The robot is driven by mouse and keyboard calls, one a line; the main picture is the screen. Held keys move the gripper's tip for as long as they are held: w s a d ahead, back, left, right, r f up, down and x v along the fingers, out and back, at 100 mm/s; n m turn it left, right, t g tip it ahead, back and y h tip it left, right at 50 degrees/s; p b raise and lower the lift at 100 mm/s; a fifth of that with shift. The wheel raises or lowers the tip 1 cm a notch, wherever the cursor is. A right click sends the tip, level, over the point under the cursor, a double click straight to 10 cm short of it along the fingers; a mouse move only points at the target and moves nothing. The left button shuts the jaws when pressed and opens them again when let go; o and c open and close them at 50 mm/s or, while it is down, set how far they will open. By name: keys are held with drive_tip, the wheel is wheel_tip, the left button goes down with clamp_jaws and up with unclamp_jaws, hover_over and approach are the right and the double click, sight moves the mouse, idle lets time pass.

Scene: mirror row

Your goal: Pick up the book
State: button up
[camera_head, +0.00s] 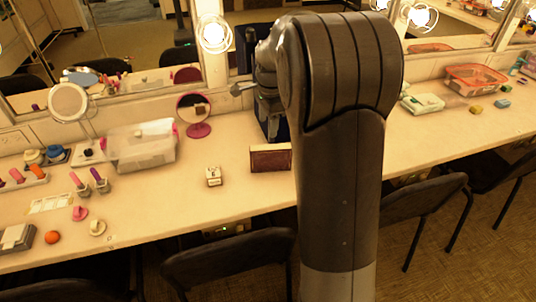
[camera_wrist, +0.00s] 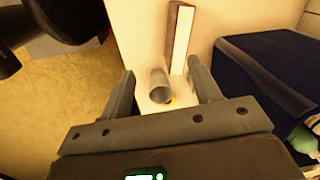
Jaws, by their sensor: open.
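The book (camera_head: 270,159) stands upright on the long counter, with a dark reddish-brown cover; my arm covers what lies to its right. In the wrist view the book (camera_wrist: 181,40) shows pale pages edged by brown covers, ahead of the fingertips and toward the right one. My gripper (camera_wrist: 161,74) is open, and the book is not between its fingers. A grey cylinder (camera_wrist: 159,84) shows between the fingers, with a bit of orange beside it. In the head view my arm hides much of the gripper.
A dark blue box (camera_wrist: 265,85) stands close to the right of the book in the wrist view. A small cream box (camera_head: 213,176) and a pink round mirror (camera_head: 197,115) are left of the book. A clear bin (camera_head: 143,150) stands farther left. Chairs (camera_head: 230,262) line the counter front.

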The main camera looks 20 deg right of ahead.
sight(271, 147)
drive_tip(key=w+f+m, duration=0.1)
drive_tip(key=w+f, duration=0.1)
drive_tip(key=w+d+f+m, duration=0.1)
drive_tip(key=w+f, duration=0.1)
drive_tip(key=f, duration=0.1)
drive_tip(key=w+f+m+g, duration=0.1)
drive_tip(key=f, duration=0.1)
drive_tip(key=shift+w+d+f+m, duration=0.2)
drive_tip(key=shift+w+d+m, duration=0.1)
drive_tip(key=shift+w+d, duration=0.1)
wheel_tip(271, 147, down, 5)
drive_tip(key=shift+f, duration=0.2)
drive_tip(key=shift+s+d+f, duration=0.1)
drive_tip(key=shift+d+f, duration=0.15)
drive_tip(key=shift+f, duration=1.1)
drive_tip(key=shift+s+d+f, duration=0.1)
drive_tip(key=shift+d+f, duration=0.1)
drive_tip(key=shift+f, duration=1.15)
clamp_jaws()
